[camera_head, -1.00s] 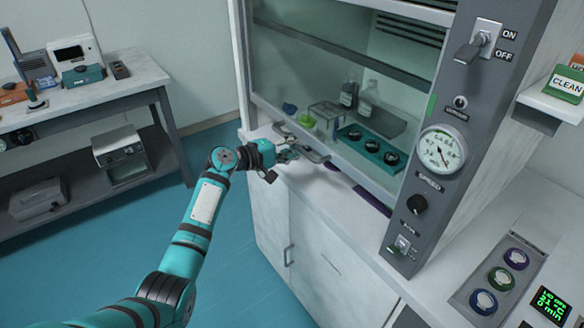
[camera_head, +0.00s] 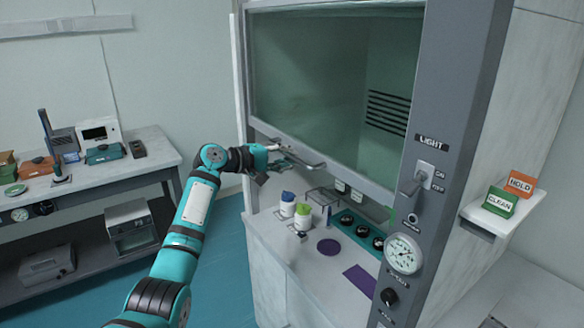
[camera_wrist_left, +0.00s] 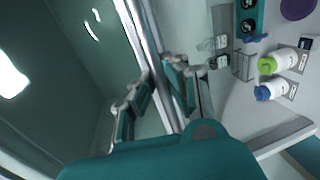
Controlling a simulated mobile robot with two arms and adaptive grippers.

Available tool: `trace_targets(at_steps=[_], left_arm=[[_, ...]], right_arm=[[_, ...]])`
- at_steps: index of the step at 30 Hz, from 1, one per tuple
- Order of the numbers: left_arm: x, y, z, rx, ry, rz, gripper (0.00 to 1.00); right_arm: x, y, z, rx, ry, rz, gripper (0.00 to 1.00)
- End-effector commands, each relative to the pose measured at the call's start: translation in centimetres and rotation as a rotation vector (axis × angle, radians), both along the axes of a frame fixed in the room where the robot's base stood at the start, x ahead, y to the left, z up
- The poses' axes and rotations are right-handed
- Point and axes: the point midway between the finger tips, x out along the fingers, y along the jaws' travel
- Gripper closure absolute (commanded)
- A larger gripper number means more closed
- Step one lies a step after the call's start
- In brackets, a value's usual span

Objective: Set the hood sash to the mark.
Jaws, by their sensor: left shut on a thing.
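The hood sash (camera_head: 325,85) is a glass panel with a pale bottom rail, raised part way above the worktop. Its handle bar (camera_head: 305,163) runs along the rail. My left gripper (camera_head: 281,160) is shut on the handle near its left end; the wrist view also shows the fingers (camera_wrist_left: 160,92) on either side of the bar. A small green patch (camera_head: 392,224), perhaps the mark, shows on the inner edge of the right post, just below the rail's right end. My right gripper is not in view.
Under the sash stand a green-capped bottle (camera_head: 287,204), a blue-capped bottle (camera_head: 303,215) and a teal rack (camera_head: 358,230). The right post (camera_head: 450,130) carries a light switch and a gauge (camera_head: 403,253). A side bench (camera_head: 110,172) stands at the left.

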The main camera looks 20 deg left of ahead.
Motion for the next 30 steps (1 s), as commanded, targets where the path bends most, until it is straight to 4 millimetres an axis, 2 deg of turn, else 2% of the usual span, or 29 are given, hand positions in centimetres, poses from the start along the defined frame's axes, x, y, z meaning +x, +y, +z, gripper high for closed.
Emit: trace_targets(at_steps=[1,7,14,15,18,26,30], left_arm=[[0.0,0.1,0.7,-0.001,-0.003,-0.001,1.00],[0.0,0.1,0.9,-0.001,-0.003,-0.001,1.00],[0.0,0.1,0.9,-0.001,-0.003,-0.001,1.00],[0.0,0.1,0.9,-0.001,-0.003,0.000,0.89],[0.0,0.1,0.9,-0.002,-0.002,0.000,0.78],[-0.1,0.1,0.7,-0.001,-0.001,0.000,0.78],[-0.9,0.9,0.9,-0.001,-0.002,0.001,0.78]], right_arm=[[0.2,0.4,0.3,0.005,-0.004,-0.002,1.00],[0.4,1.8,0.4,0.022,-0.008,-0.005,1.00],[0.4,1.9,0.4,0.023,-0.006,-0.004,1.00],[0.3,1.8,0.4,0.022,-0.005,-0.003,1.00],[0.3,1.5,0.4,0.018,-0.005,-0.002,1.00],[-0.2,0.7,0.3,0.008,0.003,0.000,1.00],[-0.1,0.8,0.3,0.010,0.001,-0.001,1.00]])
